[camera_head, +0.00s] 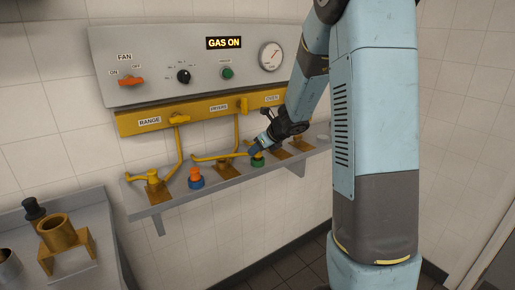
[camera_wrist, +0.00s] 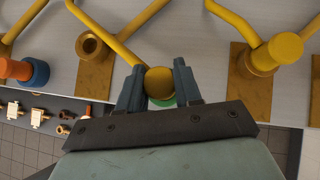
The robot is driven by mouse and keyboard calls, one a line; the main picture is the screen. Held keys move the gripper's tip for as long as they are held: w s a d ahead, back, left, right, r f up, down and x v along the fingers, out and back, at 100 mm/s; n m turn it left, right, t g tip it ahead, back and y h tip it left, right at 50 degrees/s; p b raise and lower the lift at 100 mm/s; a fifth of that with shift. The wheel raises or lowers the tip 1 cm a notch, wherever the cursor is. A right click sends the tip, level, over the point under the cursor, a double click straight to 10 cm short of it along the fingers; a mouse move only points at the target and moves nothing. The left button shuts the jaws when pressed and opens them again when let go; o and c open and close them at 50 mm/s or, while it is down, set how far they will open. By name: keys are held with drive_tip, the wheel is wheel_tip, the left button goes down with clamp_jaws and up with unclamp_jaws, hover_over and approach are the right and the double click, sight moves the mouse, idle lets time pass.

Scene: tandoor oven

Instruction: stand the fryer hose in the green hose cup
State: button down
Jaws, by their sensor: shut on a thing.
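The yellow fryer hose (camera_head: 215,157) runs from the panel down to the shelf. My gripper (camera_head: 254,152) is shut on its yellow end. In the wrist view my gripper (camera_wrist: 159,88) has one finger on each side of the rounded end (camera_wrist: 159,80), seen from above. The green hose cup (camera_head: 258,163) stands on the shelf directly below the jaws. A sliver of the cup (camera_wrist: 163,102) shows beneath the end in the wrist view. The end hides the cup's mouth, so I cannot tell whether it is inside or just above. The brass fryer socket (camera_wrist: 92,45) is empty.
The blue cup (camera_head: 195,182) with an orange plug stands to the left. Brass sockets (camera_wrist: 262,58) flank the green cup closely, the right one with a yellow hose end. The yellow pipe rail (camera_head: 205,108) and control panel (camera_head: 150,60) are behind. A counter (camera_head: 85,275) with a brass holder is front left.

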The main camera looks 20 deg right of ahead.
drive_tip(key=shift+f, duration=0.5)
unclamp_jaws()
idle(0.7)
idle(0.3)
drive_tip(key=v, duration=0.9)
idle(1.4)
idle(0.5)
